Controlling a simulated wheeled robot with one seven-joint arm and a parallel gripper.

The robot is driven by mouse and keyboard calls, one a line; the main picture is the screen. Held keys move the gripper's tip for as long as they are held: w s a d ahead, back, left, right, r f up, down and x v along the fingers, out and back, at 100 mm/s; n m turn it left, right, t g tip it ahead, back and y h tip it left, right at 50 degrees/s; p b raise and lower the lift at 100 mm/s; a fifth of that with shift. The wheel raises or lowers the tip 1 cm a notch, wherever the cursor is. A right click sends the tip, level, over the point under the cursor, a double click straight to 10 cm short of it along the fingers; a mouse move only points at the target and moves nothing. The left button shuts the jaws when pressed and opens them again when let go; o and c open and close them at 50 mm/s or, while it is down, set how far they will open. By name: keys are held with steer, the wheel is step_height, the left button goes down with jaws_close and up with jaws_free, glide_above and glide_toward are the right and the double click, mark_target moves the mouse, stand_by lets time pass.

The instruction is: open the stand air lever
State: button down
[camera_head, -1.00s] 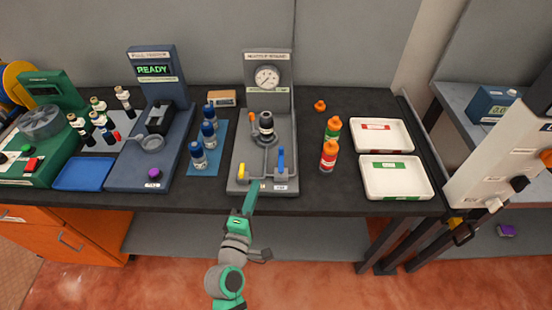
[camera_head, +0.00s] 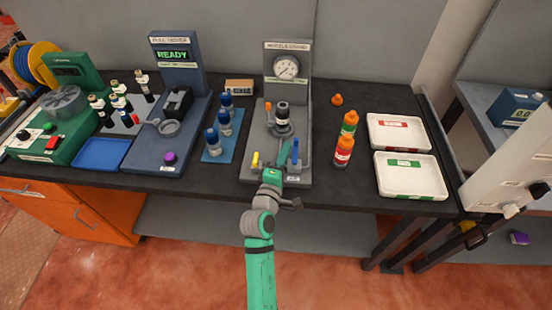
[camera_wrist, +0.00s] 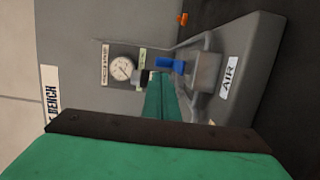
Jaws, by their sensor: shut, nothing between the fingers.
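The grey stand (camera_head: 262,176) with a round gauge (camera_head: 286,67) stands at the middle of the bench. Its blue lever (camera_head: 295,151) sticks up at the front right. In the wrist view the blue lever (camera_wrist: 170,64) sits on a grey block beside the AIR label (camera_wrist: 229,78). A yellow lever (camera_head: 256,160) is at the stand's front left. My gripper (camera_head: 284,154) is shut and empty, its green fingers over the stand's front, just left of the blue lever. In the wrist view the fingertips (camera_wrist: 154,76) appear close to the lever; I cannot tell whether they touch.
A dark bottle (camera_head: 283,118) sits on the stand behind my gripper. Blue-capped bottles (camera_head: 213,142) stand to the left. Orange-capped bottles (camera_head: 343,152) and white trays (camera_head: 411,178) are to the right. Bare bench lies between the stand and the orange-capped bottles.

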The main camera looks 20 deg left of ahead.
steer(key=shift+w+d, duration=0.3)
steer(key=shift+w, duration=0.15)
